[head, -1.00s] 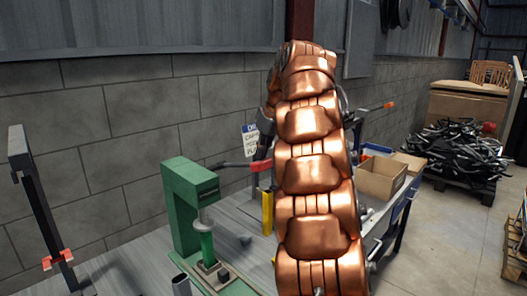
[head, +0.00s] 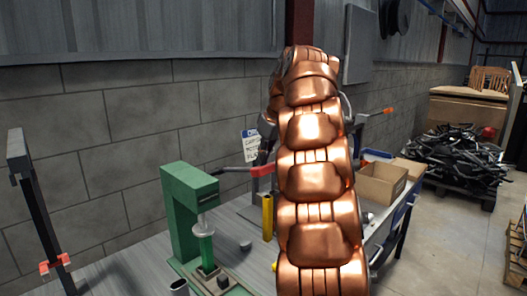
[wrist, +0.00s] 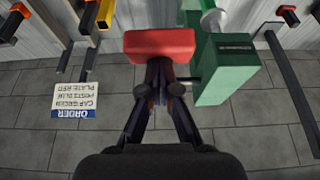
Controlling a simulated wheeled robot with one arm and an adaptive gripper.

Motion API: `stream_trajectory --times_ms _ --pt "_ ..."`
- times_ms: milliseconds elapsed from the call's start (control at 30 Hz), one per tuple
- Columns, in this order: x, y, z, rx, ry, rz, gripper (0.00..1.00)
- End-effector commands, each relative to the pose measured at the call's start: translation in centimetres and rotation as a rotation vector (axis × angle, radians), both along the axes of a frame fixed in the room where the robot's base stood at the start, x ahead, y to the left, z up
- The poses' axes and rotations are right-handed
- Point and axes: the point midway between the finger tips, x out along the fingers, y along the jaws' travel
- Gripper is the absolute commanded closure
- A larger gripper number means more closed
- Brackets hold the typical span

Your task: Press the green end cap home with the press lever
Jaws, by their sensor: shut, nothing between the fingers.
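The green press (head: 182,212) stands on the bench left of my arm. Its lever runs right to a red grip (head: 263,170); the red grip also shows in the wrist view (wrist: 160,45). My gripper (wrist: 158,68) is shut and empty, its fingertips at the near side of the red grip, touching or nearly so; they do not enclose it. Under the press head, a green cylindrical part (head: 206,252), apparently the end cap's place, stands upright below a pale disc (head: 205,231). Whether the cap is fully seated cannot be told. My arm hides part of the bench.
A yellow post (head: 267,217) stands right of the press. A dark upright with a red clamp (head: 55,264) is at the left. An order sign (head: 251,146) stands behind the lever. A cardboard box (head: 381,184) sits at the bench's right.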

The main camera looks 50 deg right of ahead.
Motion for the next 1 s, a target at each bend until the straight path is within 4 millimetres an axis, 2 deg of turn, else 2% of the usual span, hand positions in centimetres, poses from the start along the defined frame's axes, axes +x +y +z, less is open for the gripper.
stream_trajectory --times_ms 33,1000 --pt "0.1 0.0 1.2 0.0 -0.002 0.001 1.0" --pt "0.1 0.0 12.6 0.001 0.001 0.0 1.0"
